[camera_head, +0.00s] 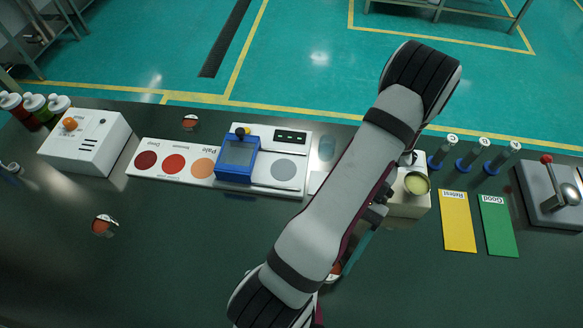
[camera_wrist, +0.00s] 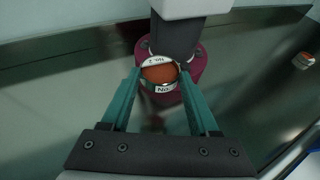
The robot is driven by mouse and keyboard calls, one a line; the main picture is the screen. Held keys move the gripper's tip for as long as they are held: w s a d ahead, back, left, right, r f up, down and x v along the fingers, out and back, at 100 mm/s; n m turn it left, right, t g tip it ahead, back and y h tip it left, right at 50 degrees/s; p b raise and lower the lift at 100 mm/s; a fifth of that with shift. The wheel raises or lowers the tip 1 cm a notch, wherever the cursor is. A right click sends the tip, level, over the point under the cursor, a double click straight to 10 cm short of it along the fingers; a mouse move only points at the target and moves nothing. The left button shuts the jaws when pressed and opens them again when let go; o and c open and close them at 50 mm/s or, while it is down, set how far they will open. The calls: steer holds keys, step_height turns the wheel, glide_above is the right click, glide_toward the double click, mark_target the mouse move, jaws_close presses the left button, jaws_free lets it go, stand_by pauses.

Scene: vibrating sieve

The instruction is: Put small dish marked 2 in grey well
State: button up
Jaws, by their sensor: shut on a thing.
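My gripper (camera_wrist: 161,78) is shut on a small round dish (camera_wrist: 159,73) with a red-brown content and a white label. The grey well (camera_head: 283,169) is a round grey spot on the white panel, right of the blue box, and looks empty.
Two other small dishes stand on the table, one behind the panel (camera_head: 190,122) and one at left (camera_head: 104,225). The blue box (camera_head: 237,160) borders the well. A cream block with a yellowish round dish (camera_head: 417,183) stands right of my arm, near blue-based tubes (camera_head: 472,157).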

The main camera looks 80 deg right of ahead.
steer(key=w+d+r+m+t+h, duration=0.2)
steer(key=w+d+m+t+h, duration=0.45)
steer(key=m+h, duration=0.4)
steer(key=d+r+m+h, duration=0.1)
steer(key=d+m+h, duration=0.3)
steer(key=m+h, duration=0.2)
steer(key=m+g+h, duration=0.3)
steer(key=m+h, duration=0.2)
glide_above(290, 177)
steer(key=f, duration=0.5)
steer(key=shift+s+a+f, duration=0.15)
steer(key=shift+a+f, duration=0.05)
steer(key=shift+f, duration=0.05)
step_height(290, 177, down, 4)
steer(key=shift+d+f, duration=0.15)
steer(key=shift+f, duration=0.1)
steer(key=o, duration=1.3)
steer(key=shift+o, duration=0.2)
